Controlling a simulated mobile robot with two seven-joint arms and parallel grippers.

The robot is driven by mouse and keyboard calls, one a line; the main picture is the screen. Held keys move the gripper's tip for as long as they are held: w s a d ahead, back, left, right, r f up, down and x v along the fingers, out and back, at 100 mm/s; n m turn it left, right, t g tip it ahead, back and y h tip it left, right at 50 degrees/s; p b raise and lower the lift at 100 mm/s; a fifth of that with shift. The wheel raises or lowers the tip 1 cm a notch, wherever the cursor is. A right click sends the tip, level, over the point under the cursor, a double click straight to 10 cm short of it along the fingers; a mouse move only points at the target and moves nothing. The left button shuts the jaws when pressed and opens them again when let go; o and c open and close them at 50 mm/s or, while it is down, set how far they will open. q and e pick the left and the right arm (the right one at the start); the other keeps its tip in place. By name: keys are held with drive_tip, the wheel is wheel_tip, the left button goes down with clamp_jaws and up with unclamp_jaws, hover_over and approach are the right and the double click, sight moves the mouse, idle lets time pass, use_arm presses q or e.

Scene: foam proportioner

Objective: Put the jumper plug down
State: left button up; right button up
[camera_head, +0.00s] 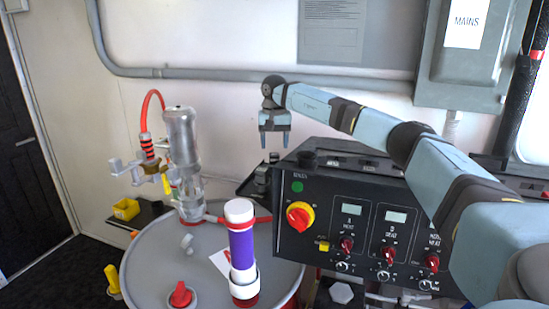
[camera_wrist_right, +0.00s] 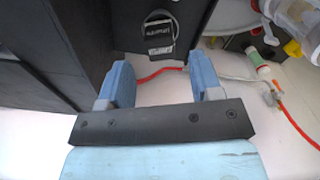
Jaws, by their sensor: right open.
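My right gripper (camera_head: 274,141) is open and empty, pointing down above the left end of the black control box. In the right wrist view its two blue fingers (camera_wrist_right: 163,80) stand apart with nothing between them. A small black block with a white label and a thin loop (camera_wrist_right: 159,35) lies beyond the fingertips on a dark surface; it may be the jumper plug, but I cannot be sure. In the head view a small dark part (camera_head: 262,175) sits below the gripper at the box's left side. My left gripper is not in view.
The control box (camera_head: 330,242) has a red and yellow knob (camera_head: 300,216) and several dials. A grey drum (camera_head: 150,262) at left bears a purple and white cylinder (camera_head: 241,250) and a clear, silver-topped pump (camera_head: 181,135). A red cable (camera_wrist_right: 160,74) runs beyond the fingers.

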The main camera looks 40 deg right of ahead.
sight(274, 154)
wheel_tip(274, 154, up, 7)
drive_tip(key=shift+f+b, duration=0.15)
drive_tip(key=shift+b, duration=0.15)
idle(0.4)
